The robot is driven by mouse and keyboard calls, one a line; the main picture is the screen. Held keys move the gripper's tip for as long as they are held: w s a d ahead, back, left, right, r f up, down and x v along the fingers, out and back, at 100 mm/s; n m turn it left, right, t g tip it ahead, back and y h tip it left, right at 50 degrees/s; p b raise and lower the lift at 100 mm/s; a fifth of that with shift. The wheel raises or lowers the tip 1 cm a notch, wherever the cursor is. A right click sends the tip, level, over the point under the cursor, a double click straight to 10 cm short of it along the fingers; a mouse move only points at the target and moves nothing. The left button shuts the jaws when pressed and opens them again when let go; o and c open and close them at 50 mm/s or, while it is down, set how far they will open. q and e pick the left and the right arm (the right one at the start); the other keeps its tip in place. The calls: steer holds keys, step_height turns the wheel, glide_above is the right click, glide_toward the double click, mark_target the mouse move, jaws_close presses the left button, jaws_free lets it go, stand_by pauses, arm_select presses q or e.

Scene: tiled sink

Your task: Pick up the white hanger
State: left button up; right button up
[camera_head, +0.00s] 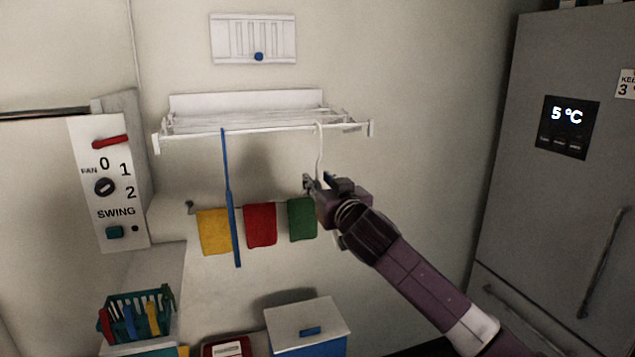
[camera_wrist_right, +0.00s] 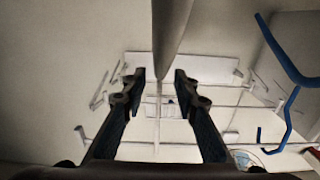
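The white hanger (camera_head: 319,148) hangs from the front bar of the white wall rack (camera_head: 345,126), towards its right end. My right gripper (camera_head: 316,182) is at the hanger's lower visible part and hides what lies below. In the right wrist view the gripper (camera_wrist_right: 158,84) is open, its two dark fingers apart. The white hanger (camera_wrist_right: 172,38) runs large and close between and above the fingertips; I see neither finger clearly closed on it. My left gripper is not in view.
A blue hanger (camera_head: 229,190) hangs on the same bar to the left; its blue frame (camera_wrist_right: 283,55) shows at right in the wrist view. Yellow (camera_head: 213,232), red (camera_head: 260,226) and green (camera_head: 301,220) cloths hang below. A white-lidded box (camera_head: 309,322) stands lower down, a fridge (camera_head: 535,215) at right.

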steer(key=shift+x, duration=0.85)
steer(key=shift+c, duration=0.5)
jaws_close()
